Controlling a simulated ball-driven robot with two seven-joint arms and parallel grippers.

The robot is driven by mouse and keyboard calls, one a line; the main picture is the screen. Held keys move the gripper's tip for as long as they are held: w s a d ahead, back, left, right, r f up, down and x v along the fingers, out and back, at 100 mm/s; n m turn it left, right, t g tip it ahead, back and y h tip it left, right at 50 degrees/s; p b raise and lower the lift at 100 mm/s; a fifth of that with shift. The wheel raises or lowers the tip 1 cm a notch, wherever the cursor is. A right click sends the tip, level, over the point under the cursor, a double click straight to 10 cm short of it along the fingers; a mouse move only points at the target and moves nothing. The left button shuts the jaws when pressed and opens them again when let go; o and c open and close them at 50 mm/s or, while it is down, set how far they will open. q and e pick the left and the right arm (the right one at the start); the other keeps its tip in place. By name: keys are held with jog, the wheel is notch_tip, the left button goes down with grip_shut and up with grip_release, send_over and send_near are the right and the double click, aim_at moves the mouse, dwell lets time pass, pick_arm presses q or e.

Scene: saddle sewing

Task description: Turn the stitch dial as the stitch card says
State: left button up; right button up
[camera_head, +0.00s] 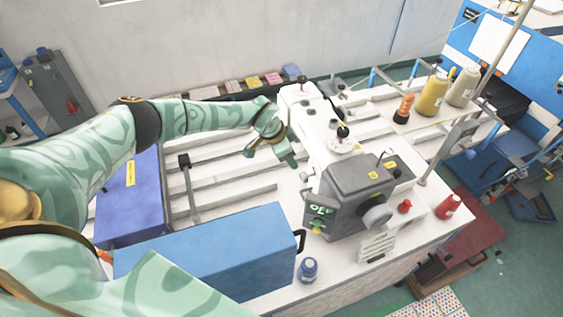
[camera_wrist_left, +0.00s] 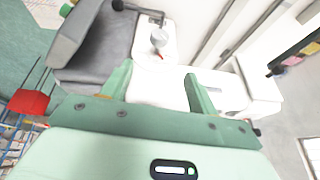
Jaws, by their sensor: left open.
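The white and grey sewing machine (camera_head: 355,185) stands on the white table. A pale round dial (camera_head: 342,146) sits on its top, with a dark knob beside it; a silver round knob with a red mark (camera_wrist_left: 159,40) shows in the left wrist view. I cannot tell for sure which is the stitch dial. A small white card (camera_head: 377,245) stands at the machine's front; its print is too small to read. My left gripper (camera_head: 272,153) is open and empty, left of the machine's arm and apart from the dial. Its two fingers (camera_wrist_left: 155,84) are spread in the wrist view. My right gripper is out of view.
A blue box (camera_head: 215,255) and a blue-violet case (camera_head: 128,205) lie at the left. A blue jar (camera_head: 308,269) and red spool (camera_head: 447,207) stand near the front edge. Thread cones (camera_head: 432,94) stand at the back right. Pale rails cross the table left of the machine.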

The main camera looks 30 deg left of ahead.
pick_arm(q)
jog(key=b, duration=0.4)
send_near(302, 175)
notch_tip(302, 175, down, 3)
jog(key=b+x, duration=0.7)
jog(key=shift+w+d+r, duration=0.15)
jog(key=shift+w+d, duration=0.1)
jog(key=shift+w, duration=0.1)
jog(key=shift+w+f+b, duration=0.25)
jog(key=shift+f+b, duration=0.1)
jog(key=shift+b, duration=0.2)
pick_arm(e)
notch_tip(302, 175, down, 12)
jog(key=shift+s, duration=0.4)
pick_arm(q)
jog(key=shift+d+r, duration=0.1)
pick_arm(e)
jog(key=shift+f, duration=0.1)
